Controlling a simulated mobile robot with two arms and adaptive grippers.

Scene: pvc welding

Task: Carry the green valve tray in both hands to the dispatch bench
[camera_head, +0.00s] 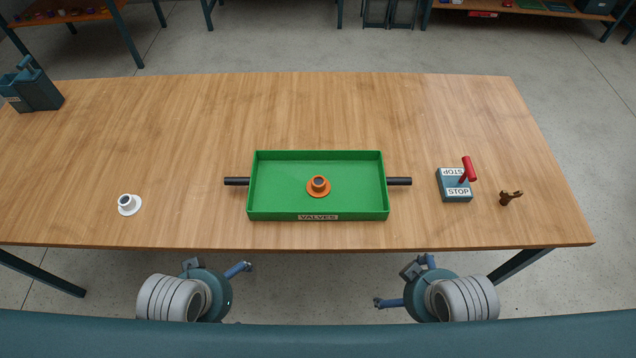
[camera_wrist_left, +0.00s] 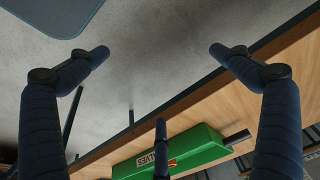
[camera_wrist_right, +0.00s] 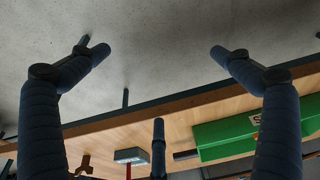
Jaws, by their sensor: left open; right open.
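The green valve tray (camera_head: 350,168) lies flat on the wooden table with its "VALVES" label facing me. A black bar handle sticks out at its left end (camera_head: 236,181) and another at its right end (camera_head: 400,181). An orange flanged piece (camera_head: 318,187) sits inside the tray. My left gripper (camera_head: 238,270) and right gripper (camera_head: 388,302) are both open and empty, short of the table's front edge and apart from the tray. The tray also shows in the left wrist view (camera_wrist_left: 205,150) and the right wrist view (camera_wrist_right: 228,132). I cannot tell which bench is for dispatch.
On the table (camera_head: 180,140), a white cup-like piece (camera_head: 127,204) is at left, a blue-grey holder (camera_head: 35,92) at far left. A STOP box with a red lever (camera_head: 455,186) and a small brown piece (camera_head: 509,198) are at right. Shelving benches stand beyond, across open floor.

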